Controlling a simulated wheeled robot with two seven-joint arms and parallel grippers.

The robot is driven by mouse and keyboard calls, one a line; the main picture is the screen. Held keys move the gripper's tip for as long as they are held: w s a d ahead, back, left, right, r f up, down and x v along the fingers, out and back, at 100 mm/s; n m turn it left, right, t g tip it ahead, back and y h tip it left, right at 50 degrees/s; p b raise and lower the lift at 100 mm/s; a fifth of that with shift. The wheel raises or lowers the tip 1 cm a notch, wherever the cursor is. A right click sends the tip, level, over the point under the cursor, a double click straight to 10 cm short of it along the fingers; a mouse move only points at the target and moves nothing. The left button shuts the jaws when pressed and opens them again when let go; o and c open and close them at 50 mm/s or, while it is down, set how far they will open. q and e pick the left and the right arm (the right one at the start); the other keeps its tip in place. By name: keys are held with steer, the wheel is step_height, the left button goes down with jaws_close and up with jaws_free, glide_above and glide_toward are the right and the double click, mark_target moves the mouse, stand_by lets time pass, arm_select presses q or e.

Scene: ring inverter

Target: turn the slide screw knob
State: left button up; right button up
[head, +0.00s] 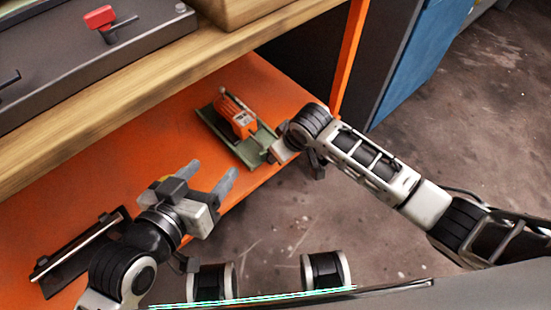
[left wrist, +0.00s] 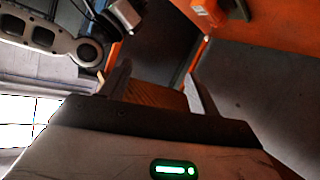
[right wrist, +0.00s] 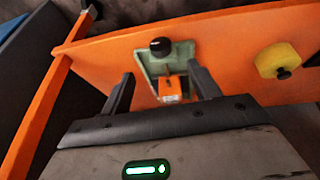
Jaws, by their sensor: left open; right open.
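An orange device (head: 238,116) sits on a green base (head: 210,125) on the orange shelf. The device (right wrist: 170,88) and green base (right wrist: 182,52) also show in the right wrist view. A round black knob (right wrist: 160,47) stands at the base's end there, between and beyond the fingertips of my right gripper (right wrist: 162,82). In the head view my right gripper (head: 288,150) is by the near right end of the base and hides the knob; contact cannot be told. It is open. My left gripper (head: 208,178) is open and empty above the shelf, left of the device.
The orange shelf (head: 110,180) lies under a wooden worktop (head: 120,95). An orange post (head: 350,55) stands right of the device. A yellow round thing with a black knob (right wrist: 278,60) is on the shelf. A dark rail-like tool (head: 85,250) lies at the left. Open floor lies right.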

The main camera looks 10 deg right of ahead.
steer(key=b+x, duration=0.5)
steer(key=x, duration=0.5)
steer(key=shift+f, duration=0.3)
steer(key=shift+w+a+f+b, duration=0.15)
steer(key=shift+w+f+b, duration=0.1)
steer(key=shift+f+b, duration=0.2)
arm_select(q)
steer(key=d+r+n+t+h, duration=0.1)
steer(key=r+n+h, duration=0.1)
steer(key=shift+w+d+r+t+h, duration=0.2)
steer(key=shift+w+d+t+h, duration=0.05)
steer(key=shift+d+t+h, duration=0.15)
arm_select(e)
steer(key=c, duration=1)
